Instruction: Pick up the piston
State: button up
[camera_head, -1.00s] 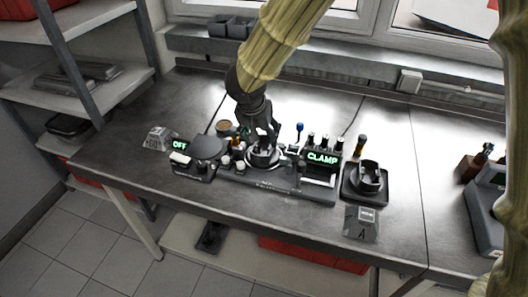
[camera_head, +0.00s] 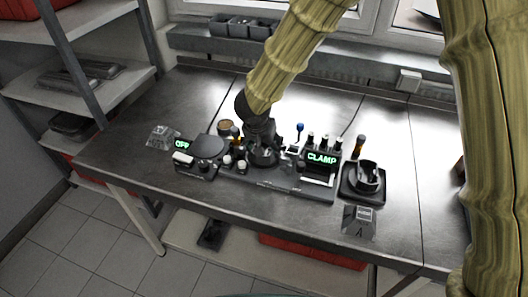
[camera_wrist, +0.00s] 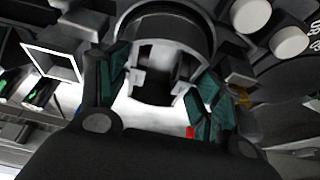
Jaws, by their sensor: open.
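My gripper (camera_head: 262,148) is open at the middle of the bench fixture, left of the green CLAMP display. In the wrist view its two green-padded fingers (camera_wrist: 162,88) are spread at the near side of a dark, hollow round part (camera_wrist: 165,22), which looks like the piston. Pale inner faces and a dark gap show inside it. I cannot tell whether the pads touch it. In the head view the gripper mostly hides this part. Another dark, cup-shaped part (camera_head: 367,174) stands on a small black tray (camera_head: 360,196) to the right.
The fixture has a CLAMP display (camera_head: 321,158) on its right. A unit with a round dark plate (camera_head: 207,147) and an OFF display stands on its left. A block marked A (camera_head: 358,221) sits at the front edge. The bench (camera_head: 130,165) is clear at far left.

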jog(key=c, duration=1.2)
jog(key=shift+r, duration=0.1)
jog(key=shift+c, duration=0.2)
